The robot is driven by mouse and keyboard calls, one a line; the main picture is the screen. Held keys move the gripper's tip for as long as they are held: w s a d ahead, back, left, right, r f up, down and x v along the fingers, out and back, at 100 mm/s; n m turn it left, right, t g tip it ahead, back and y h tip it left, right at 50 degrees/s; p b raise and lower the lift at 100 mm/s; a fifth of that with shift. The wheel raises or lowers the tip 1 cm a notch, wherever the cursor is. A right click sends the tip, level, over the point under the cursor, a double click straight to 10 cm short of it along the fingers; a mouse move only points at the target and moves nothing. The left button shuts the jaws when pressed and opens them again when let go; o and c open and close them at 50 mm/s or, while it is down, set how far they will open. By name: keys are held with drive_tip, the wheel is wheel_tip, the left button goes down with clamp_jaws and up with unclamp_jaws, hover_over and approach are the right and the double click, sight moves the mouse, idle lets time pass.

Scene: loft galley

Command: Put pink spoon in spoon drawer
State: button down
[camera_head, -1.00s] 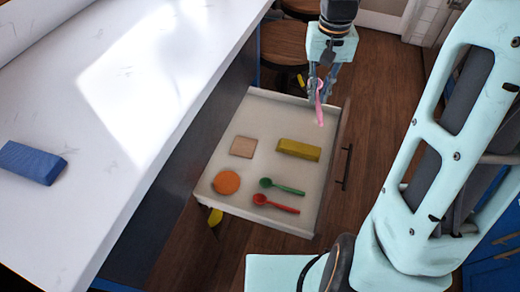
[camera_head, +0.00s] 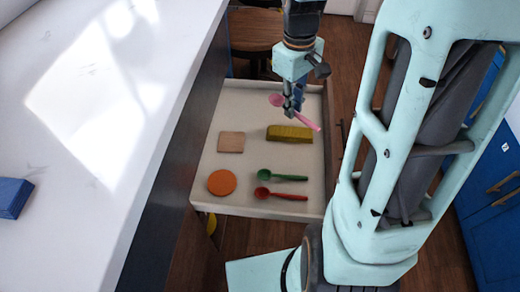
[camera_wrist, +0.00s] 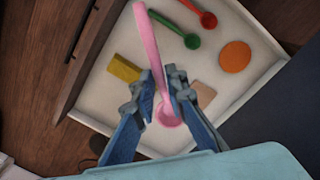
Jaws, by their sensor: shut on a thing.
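The pink spoon (camera_head: 307,121) is held in my gripper (camera_head: 289,108) above the far part of the open drawer (camera_head: 232,101). In the wrist view, my gripper (camera_wrist: 167,100) is shut on the pink spoon (camera_wrist: 152,45) near its bowl, with the handle pointing away. The drawer holds a green spoon (camera_head: 282,177) and a red spoon (camera_head: 281,195) side by side near its front end in the head view. They also show in the wrist view, the green one (camera_wrist: 177,31) and the red one (camera_wrist: 195,11).
The drawer also holds a yellow block (camera_head: 289,134), a tan square (camera_head: 231,142) and an orange disc (camera_head: 222,182). A white counter (camera_head: 90,170) borders it on the left, with a blue block (camera_head: 12,197) on it. A stool (camera_head: 256,29) stands behind the drawer.

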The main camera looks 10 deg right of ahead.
drive_tip(key=s+d+f+n+b, duration=0.4)
drive_tip(key=s+f+n+b, duration=0.35)
drive_tip(key=f, duration=0.35)
drive_tip(key=b, duration=0.6)
hover_over(266, 163)
drive_tip(key=shift+n, duration=0.25)
drive_tip(key=f, duration=0.9)
drive_tip(key=shift+s+d+f, duration=0.25)
drive_tip(key=shift+f, duration=0.15)
drive_tip(key=shift+w+a+f, duration=0.1)
drive_tip(key=shift+a+f, duration=0.05)
drive_tip(key=shift+f, duration=0.1)
drive_tip(key=shift+w+a+f+b, duration=0.15)
drive_tip(key=shift+f+b, duration=0.35)
drive_tip(key=shift+f, duration=1.2)
drive_tip(key=shift+f, duration=0.1)
drive_tip(key=c, duration=2.4)
unclamp_jaws()
drive_tip(key=shift+o, duration=1)
